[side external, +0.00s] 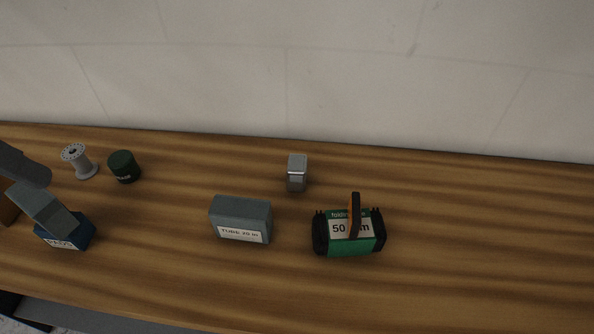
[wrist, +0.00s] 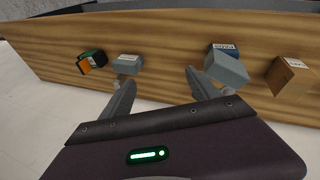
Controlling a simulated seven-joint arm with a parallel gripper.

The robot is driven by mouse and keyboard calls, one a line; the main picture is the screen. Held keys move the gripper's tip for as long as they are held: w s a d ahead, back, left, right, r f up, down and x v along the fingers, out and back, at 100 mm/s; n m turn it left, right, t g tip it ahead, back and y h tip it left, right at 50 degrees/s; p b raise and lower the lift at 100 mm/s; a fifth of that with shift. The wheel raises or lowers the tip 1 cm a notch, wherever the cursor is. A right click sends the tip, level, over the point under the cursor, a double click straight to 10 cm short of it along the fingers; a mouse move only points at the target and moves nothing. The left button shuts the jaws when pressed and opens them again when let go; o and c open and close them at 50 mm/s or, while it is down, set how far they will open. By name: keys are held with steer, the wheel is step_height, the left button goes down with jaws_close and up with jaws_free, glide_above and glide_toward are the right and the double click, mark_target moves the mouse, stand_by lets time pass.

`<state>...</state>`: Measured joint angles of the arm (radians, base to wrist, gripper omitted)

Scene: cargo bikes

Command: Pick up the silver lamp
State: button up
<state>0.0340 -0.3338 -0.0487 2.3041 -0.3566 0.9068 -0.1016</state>
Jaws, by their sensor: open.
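The silver lamp (side external: 297,172) is a small upright block-like object on the wooden table in the side view, behind the grey tube box. In the wrist view, a small silvery patch beside the left finger may be the lamp, mostly hidden by that finger. My gripper (wrist: 160,76) is open and empty, with its two fingers spread and bare wood between them. In the side view only a dark grey part, probably mine, shows at the left edge, far left of the lamp.
The grey tube box (side external: 240,219) and green folding lock (side external: 337,246) stand in front of the lamp. A spool (side external: 78,160), dark green tin (side external: 124,166), and blue box (side external: 65,240) with a grey block (side external: 45,208) against it are left. A brown box (wrist: 290,75) is nearby. The table's right is clear.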

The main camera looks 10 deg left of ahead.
steer(key=w+d+f+n+g+h, duration=0.2)
steer(key=w+d+n+g+h, duration=0.15)
steer(key=w+d, duration=0.55)
steer(key=n+h, duration=0.5)
steer(key=n, duration=0.3)
glide_toward(297, 169)
step_height(297, 169, up, 4)
steer(key=s, duration=0.2)
steer(key=w+f+n, duration=0.1)
steer(key=f, duration=0.1)
steer(key=w+d+f+n+h, duration=0.1)
steer(key=f+n, duration=0.1)
steer(key=f, duration=0.1)
steer(key=w+d+f+n, duration=0.1)
steer(key=f, duration=0.2)
steer(key=shift+w+d+t+h, duration=0.2)
steer(key=shift+w+t+h, duration=0.05)
steer(key=x, duration=0.7)
steer(key=shift+s+a+f, duration=0.1)
steer(key=shift+a+f, duration=0.05)
steer(key=shift+f, duration=0.1)
steer(key=c, duration=1.5)
steer(key=shift+r, duration=0.15)
